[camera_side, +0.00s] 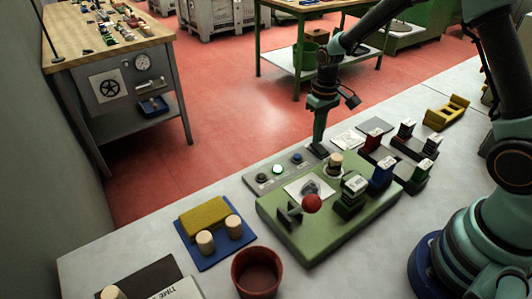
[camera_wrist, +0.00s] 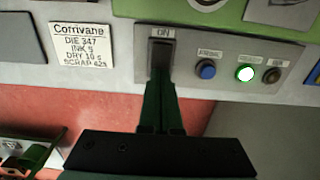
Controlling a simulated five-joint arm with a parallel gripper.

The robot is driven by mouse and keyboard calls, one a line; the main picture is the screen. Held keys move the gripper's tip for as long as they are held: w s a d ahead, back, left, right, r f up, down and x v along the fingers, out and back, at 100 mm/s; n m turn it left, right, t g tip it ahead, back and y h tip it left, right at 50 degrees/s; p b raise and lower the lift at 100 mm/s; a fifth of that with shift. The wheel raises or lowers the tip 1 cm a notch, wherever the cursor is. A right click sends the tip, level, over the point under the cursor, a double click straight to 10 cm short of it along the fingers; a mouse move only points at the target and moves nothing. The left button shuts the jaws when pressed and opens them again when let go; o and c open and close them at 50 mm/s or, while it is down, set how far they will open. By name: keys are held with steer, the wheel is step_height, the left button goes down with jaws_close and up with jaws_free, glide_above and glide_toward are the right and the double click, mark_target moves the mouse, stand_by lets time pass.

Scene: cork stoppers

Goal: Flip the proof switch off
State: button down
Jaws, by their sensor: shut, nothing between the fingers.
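A dark switch (camera_wrist: 162,50) with an ON label beside it sits on the grey control panel (camera_wrist: 225,83) in the wrist view. I take it to be the proof switch, but cannot read its name. My gripper (camera_wrist: 159,78) is shut and empty, its dark green fingers pointing at the switch. Whether they touch it, or which way it is tipped, I cannot tell. In the side view my gripper (camera_side: 318,148) comes down at the right end of the panel (camera_side: 262,180) and hides the switch there.
The panel carries a blue button (camera_wrist: 206,69), a lit green-white button (camera_wrist: 245,73) and a dark button (camera_wrist: 271,76). A green board (camera_side: 290,240) with a red-ball lever (camera_side: 311,204) and several stamps lies in front. A printed card (camera_wrist: 82,45) lies left of the switch.

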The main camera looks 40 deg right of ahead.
steer(key=shift+f, duration=0.6)
stand_by(0.3)
steer(key=shift+r, duration=3.55)
steer(key=s+a+r+t, duration=0.3)
steer(key=s+r+t, duration=0.2)
steer(key=s+r, duration=0.9)
steer(key=shift+s+r+t, duration=0.3)
steer(key=shift+r, duration=0.05)
